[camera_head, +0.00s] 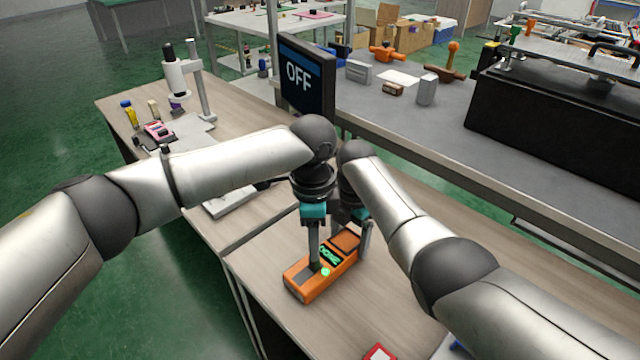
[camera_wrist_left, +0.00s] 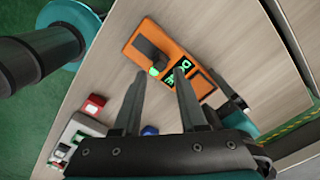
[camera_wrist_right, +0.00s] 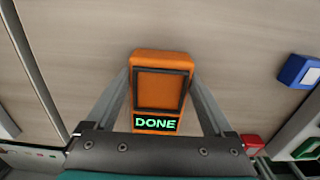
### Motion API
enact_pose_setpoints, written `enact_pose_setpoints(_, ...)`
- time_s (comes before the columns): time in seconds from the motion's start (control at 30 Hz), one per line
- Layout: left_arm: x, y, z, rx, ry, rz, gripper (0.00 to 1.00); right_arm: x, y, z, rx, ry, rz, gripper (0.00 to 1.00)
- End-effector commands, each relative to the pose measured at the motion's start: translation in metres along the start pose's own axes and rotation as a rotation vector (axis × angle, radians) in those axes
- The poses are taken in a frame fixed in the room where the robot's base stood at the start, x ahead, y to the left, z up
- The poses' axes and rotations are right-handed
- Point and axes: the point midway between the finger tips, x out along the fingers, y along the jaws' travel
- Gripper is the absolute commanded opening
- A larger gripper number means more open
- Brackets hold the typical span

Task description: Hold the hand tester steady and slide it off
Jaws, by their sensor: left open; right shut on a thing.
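The hand tester (camera_head: 305,288) is an orange box lying on the wooden table. Its small screen (camera_wrist_right: 155,124) reads DONE in green, and a round green light (camera_head: 325,272) is lit beside it. A dark slider block (camera_wrist_left: 149,53) stands on its near half. My right gripper (camera_wrist_right: 158,85) is shut on the tester's far end, one finger along each side. My left gripper (camera_wrist_left: 167,74) is open just above the tester, its fingertips close to the green light and slider. In the head view the left finger partly covers the slider; contact cannot be told.
A dark monitor (camera_head: 303,78) behind my grippers reads OFF. A red block (camera_head: 379,352) lies near the table's front, and a blue one (camera_wrist_right: 299,71) shows in the right wrist view. A stand (camera_head: 200,85) is at the back left. The table around the tester is mostly clear.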

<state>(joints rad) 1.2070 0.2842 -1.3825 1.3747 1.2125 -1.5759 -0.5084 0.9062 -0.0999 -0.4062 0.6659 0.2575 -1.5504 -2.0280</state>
Motion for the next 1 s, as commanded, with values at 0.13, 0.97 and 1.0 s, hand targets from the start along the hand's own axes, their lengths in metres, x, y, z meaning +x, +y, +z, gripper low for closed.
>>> enact_pose_setpoints(0.13, -0.005, 0.002, -0.009, -0.065, 0.037, -0.016, 0.23, 0.0, 0.0, 0.0, 0.0, -0.001, 0.001, 0.2)
enact_pose_setpoints(0.97, -0.061, -0.018, -0.014, -0.774, 0.318, -0.131, 0.0, 0.0, 0.0, 0.0, 0.0, -0.001, 0.001, 0.2)
enact_pose_setpoints(1.0, -0.061, -0.018, -0.014, -0.773, 0.317, -0.131, 0.0, 0.0, 0.0, 0.0, 0.0, -0.001, 0.001, 0.2)
